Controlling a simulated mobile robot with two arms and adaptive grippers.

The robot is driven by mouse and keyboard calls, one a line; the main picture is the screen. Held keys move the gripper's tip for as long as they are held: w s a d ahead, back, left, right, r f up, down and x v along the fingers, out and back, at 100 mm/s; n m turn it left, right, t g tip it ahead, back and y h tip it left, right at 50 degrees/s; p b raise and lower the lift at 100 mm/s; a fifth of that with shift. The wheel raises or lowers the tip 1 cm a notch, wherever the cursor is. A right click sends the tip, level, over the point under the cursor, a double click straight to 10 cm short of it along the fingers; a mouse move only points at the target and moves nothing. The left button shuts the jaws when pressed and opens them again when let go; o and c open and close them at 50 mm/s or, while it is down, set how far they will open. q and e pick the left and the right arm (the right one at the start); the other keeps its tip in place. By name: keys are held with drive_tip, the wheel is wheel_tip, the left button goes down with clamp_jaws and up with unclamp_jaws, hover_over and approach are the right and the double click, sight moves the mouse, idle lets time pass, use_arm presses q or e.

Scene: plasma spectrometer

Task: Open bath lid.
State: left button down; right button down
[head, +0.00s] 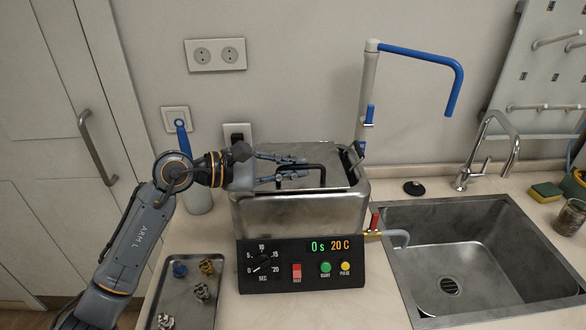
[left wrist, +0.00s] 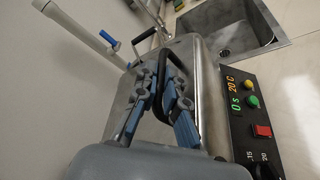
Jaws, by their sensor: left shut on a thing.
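The metal bath (head: 300,216) stands on the counter behind its black control panel (head: 301,264). Its steel lid (head: 338,178) appears to lie flat on top, with no visible gap. A black bar handle (head: 321,171) rises from the lid. My left gripper (head: 306,168) reaches in from the left above the lid, and its fingers are shut on the handle. In the left wrist view, the blue-grey fingers (left wrist: 166,100) sit on both sides of the black handle (left wrist: 176,62). The inside of the bath is hidden. My right gripper is not in view.
A tall tap with a blue spout (head: 425,55) stands behind the bath. A sink (head: 480,275) lies to the right. A metal tray (head: 183,295) with several small parts is at front left.

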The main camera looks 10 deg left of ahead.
use_arm(q)
drive_tip(key=w+a+r+n+g+p, duration=0.1)
drive_tip(key=w+r+n+g+p, duration=0.2)
drive_tip(key=r, duration=0.5)
drive_tip(key=shift+w+r+n, duration=0.3)
drive_tip(key=shift+w+n, duration=0.5)
drive_tip(key=shift+w, duration=0.4)
drive_tip(key=c, duration=1.4)
unclamp_jaws()
drive_tip(key=v, duration=1.2)
drive_tip(key=shift+r, duration=0.15)
